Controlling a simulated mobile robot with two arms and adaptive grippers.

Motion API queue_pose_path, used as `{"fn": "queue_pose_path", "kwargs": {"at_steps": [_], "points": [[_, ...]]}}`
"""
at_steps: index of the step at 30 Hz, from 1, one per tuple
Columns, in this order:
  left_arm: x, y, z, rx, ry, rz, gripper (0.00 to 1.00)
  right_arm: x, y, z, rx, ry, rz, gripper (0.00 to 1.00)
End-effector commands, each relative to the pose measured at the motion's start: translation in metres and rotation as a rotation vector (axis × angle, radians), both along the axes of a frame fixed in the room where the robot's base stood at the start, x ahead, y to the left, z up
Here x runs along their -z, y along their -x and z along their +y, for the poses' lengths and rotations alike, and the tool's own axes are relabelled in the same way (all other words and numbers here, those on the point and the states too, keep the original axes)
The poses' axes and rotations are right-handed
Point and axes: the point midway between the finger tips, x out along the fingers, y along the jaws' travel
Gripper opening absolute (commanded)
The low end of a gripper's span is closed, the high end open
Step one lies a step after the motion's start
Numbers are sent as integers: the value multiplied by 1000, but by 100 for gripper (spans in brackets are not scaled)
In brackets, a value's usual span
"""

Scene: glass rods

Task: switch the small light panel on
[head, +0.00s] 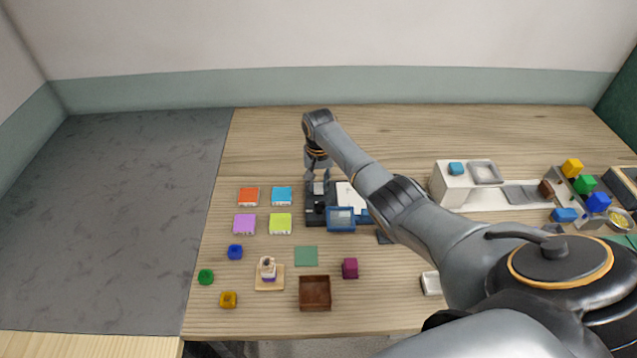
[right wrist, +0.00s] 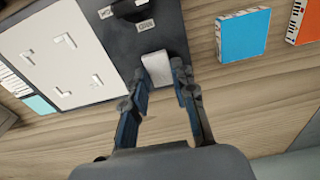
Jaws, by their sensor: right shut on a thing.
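The small light panel is a dark base (head: 315,216) with a white plate (head: 348,194) on it, near the middle of the table. In the right wrist view the white plate (right wrist: 62,48) carries pale corner marks, and a white block-like switch piece (right wrist: 157,68) sits near the edge of the dark base (right wrist: 172,28). My right gripper (head: 318,177) reaches down at the panel's far edge. In the right wrist view its fingers (right wrist: 158,80) are on either side of the white piece and shut on it. My left gripper is not in view.
A blue-framed device (head: 341,219) stands just in front of the panel. Coloured flat boxes (head: 281,196) lie to its left. A brown tray (head: 315,293) and small cubes are nearer. A white stand (head: 452,185) is at right. The table behind the panel is clear.

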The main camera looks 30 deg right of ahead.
Motion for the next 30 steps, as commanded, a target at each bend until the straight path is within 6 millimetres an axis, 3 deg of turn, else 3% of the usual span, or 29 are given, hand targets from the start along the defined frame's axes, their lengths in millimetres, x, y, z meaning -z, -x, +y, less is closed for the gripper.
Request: {"fn": "queue_pose_path", "kwargs": {"at_steps": [1,4,17,22,30], "points": [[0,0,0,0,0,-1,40,0,0,0,0,0,1,28],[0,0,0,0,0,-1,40,0,0,0,0,1,1,49],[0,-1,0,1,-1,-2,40,-7,0,0,0,1,-1,49],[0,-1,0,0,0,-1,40,-32,1,1,-2,1,-4,49],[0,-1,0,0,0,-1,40,-91,4,3,-1,1,-3,49]]}}
